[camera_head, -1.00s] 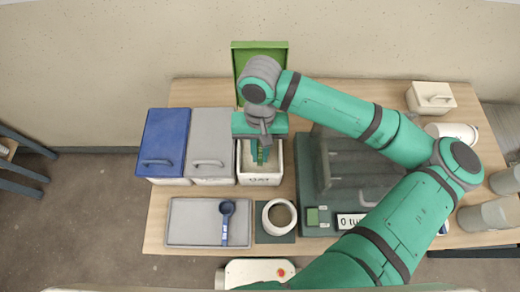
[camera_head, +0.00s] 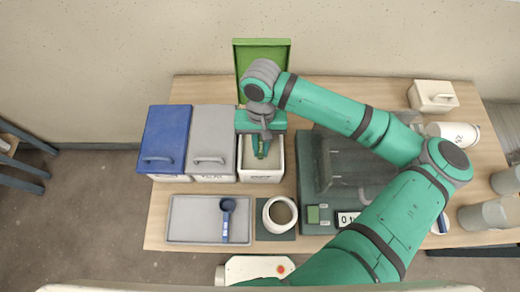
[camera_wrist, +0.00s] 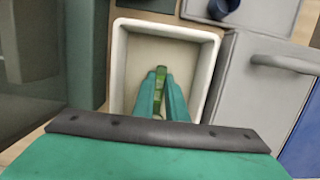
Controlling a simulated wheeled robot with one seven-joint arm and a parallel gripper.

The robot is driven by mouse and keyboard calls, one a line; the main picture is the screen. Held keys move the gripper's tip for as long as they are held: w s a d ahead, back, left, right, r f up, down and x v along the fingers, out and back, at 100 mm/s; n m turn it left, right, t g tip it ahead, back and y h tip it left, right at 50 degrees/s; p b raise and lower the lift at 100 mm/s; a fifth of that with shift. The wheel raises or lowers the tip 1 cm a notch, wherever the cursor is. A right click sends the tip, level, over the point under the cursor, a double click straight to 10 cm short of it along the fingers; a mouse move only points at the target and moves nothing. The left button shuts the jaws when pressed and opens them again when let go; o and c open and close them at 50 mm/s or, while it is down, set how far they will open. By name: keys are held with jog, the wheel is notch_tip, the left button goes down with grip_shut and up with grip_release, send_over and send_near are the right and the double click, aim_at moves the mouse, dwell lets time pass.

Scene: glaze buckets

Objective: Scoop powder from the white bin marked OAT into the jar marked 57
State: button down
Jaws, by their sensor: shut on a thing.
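The white bin (camera_head: 262,178) stands open at the right end of a row of bins, its green lid (camera_head: 262,48) raised behind it. The marking on its front is blurred now. It holds pale powder, which also shows in the wrist view (camera_wrist: 140,55). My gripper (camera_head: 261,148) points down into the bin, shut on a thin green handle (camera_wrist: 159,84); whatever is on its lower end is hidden. An open white jar (camera_head: 268,225) stands on a dark mat in front of the bin; no number is readable on it. Another white jar (camera_head: 453,132) lies at right with an unclear marking.
Closed blue (camera_head: 163,140) and grey (camera_head: 211,140) bins adjoin on the left. A tray (camera_head: 185,219) with a blue scoop (camera_head: 226,222) lies in front. A dark green unit with a display (camera_head: 350,219) stands right, under my arm.

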aim_at(261, 151)
jog(key=shift+w+f, duration=0.1)
jog(key=shift+w, duration=0.6)
jog(key=shift+t, duration=0.7)
jog(key=shift+r, duration=0.3)
jog(key=s+r+t, duration=0.1)
jog(key=s+r, duration=0.5)
jog(key=r, duration=0.6)
jog(key=shift+s, duration=0.3)
dwell(0.7)
